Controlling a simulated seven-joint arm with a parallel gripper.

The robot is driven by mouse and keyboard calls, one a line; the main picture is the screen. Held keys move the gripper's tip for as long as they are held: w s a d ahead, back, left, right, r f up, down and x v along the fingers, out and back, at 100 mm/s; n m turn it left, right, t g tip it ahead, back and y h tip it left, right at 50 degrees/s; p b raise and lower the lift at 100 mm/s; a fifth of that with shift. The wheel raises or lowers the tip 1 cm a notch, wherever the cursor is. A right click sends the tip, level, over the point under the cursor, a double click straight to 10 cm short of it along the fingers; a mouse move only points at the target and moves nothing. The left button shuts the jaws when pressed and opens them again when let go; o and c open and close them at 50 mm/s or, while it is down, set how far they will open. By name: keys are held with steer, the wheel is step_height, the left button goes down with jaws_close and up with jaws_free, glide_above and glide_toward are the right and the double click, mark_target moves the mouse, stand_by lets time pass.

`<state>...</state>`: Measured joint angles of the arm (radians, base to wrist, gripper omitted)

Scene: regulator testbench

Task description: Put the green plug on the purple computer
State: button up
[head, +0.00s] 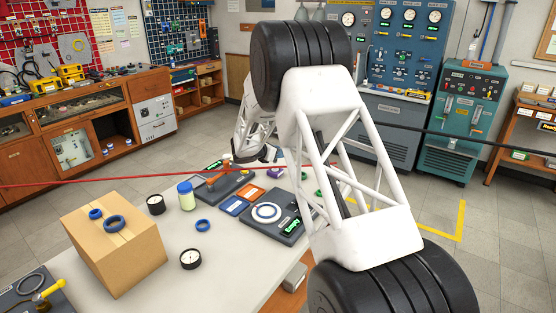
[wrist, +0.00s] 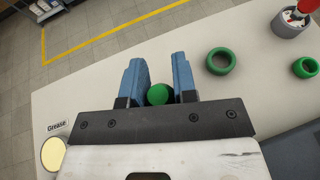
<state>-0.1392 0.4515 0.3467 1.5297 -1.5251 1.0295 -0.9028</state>
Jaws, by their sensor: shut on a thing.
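My gripper (wrist: 158,72) shows in the wrist view with two blue fingers. It is shut on the green plug (wrist: 159,94), whose rounded green end shows between the fingers near their base. The fingers are over the pale table top, near its edge. In the head view a small purple object (head: 275,172), which looks like the purple computer, lies on the table behind the blue and orange flat pieces. It is partly hidden by my arm, and I do not see it in the wrist view.
Two green rings (wrist: 221,61) (wrist: 305,68) lie right of the fingers, with a grey cylinder with a red top (wrist: 291,22) beyond. In the head view a cardboard box (head: 115,245), a jar (head: 187,196) and dark panels (head: 270,222) occupy the table. A red cable (head: 110,180) crosses above.

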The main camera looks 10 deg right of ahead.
steer(key=shift+f, duration=1.6)
steer(key=shift+f, duration=0.1)
steer(key=o, duration=1)
steer(key=shift+f, duration=0.1)
steer(key=shift+c, duration=0.2)
steer(key=shift+r, duration=0.2)
steer(key=v, duration=1.2)
